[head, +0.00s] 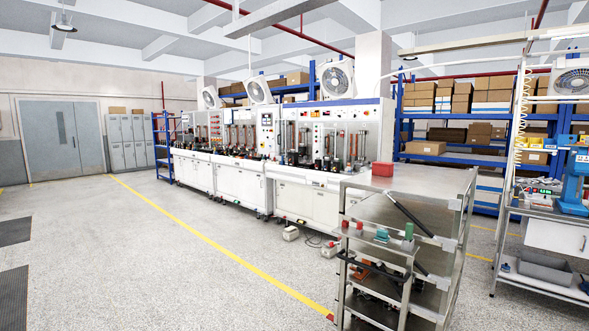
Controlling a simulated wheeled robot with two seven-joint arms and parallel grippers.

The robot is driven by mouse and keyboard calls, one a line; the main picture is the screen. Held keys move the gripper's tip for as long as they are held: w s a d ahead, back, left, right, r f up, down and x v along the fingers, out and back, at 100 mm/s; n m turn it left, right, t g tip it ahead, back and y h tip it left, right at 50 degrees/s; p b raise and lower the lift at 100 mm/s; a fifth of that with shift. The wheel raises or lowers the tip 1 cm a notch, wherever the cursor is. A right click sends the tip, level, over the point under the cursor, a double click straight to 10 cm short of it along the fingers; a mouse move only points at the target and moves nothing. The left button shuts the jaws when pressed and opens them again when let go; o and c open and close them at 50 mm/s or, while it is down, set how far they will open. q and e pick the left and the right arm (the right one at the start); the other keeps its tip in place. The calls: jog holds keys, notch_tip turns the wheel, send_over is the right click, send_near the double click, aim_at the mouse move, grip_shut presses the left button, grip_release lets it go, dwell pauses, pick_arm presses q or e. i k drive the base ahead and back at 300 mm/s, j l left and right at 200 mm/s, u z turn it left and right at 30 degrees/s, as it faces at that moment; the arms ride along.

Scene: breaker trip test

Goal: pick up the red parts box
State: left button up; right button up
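The red parts box (383,169) is a small red block. It rests on the top shelf of a grey metal cart (425,180), near the shelf's far left corner. Nothing is seen touching it except the shelf. Neither of my grippers shows in the head view.
A dark bar (410,215) slants along the cart's near side. The lower shelves hold small green and red items. Test benches (320,200) stand behind the cart. A workbench (540,240) stands at the right. Open floor (150,260) with a yellow line lies to the left.

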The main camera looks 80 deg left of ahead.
aim_at(385, 169)
jog(key=u, duration=1.9)
jog(key=i+j+u, duration=0.3)
jog(key=i, duration=0.2)
jog(key=i+j+u, duration=0.1)
jog(key=i+u, duration=0.15)
jog(key=i, duration=0.25)
jog(key=i+u, duration=0.45)
jog(key=i, duration=1.85)
jog(key=i+z, duration=0.45)
jog(key=i+j+z, duration=0.25)
jog(key=z, duration=0.2)
jog(key=i+j+z, duration=0.3)
jog(key=z, duration=0.2)
